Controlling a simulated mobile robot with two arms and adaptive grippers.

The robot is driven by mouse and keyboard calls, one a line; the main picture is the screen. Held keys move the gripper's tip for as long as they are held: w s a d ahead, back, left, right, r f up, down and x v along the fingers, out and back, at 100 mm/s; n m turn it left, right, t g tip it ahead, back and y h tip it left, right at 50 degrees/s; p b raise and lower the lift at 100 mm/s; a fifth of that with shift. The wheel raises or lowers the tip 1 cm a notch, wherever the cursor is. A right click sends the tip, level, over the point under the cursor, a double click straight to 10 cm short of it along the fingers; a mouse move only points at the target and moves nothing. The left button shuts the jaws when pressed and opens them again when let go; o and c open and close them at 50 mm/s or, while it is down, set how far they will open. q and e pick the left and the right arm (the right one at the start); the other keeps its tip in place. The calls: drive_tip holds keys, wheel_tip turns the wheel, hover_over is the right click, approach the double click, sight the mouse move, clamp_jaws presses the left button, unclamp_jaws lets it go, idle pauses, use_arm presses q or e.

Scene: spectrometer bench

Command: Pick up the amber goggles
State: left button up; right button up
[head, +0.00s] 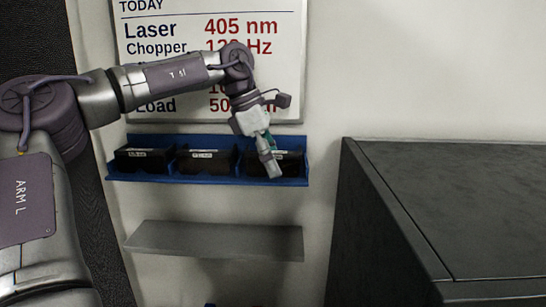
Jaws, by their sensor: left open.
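A blue wall rack (232,181) holds three dark items with small pale labels: a left one (143,162), a middle one (206,164) and a right one (291,165). They may be goggles, but all look nearly black and the labels are too small to read, so I cannot tell which is amber. My left gripper (269,168) is open and points down in front of the right item, hiding part of it. I cannot tell whether it touches that item. My right gripper is not in view.
A whiteboard (190,8) with printed settings hangs above the rack, behind my left arm. A bare grey shelf (215,240) is below the rack. A large dark cabinet or bench (450,200) stands at the right. A small blue thing shows at the bottom edge.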

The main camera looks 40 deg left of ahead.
use_arm(q)
drive_tip(key=shift+w+a+f, duration=0.15)
drive_tip(key=shift+f, duration=0.05)
drive_tip(key=shift+f, duration=0.15)
idle(0.3)
clamp_jaws()
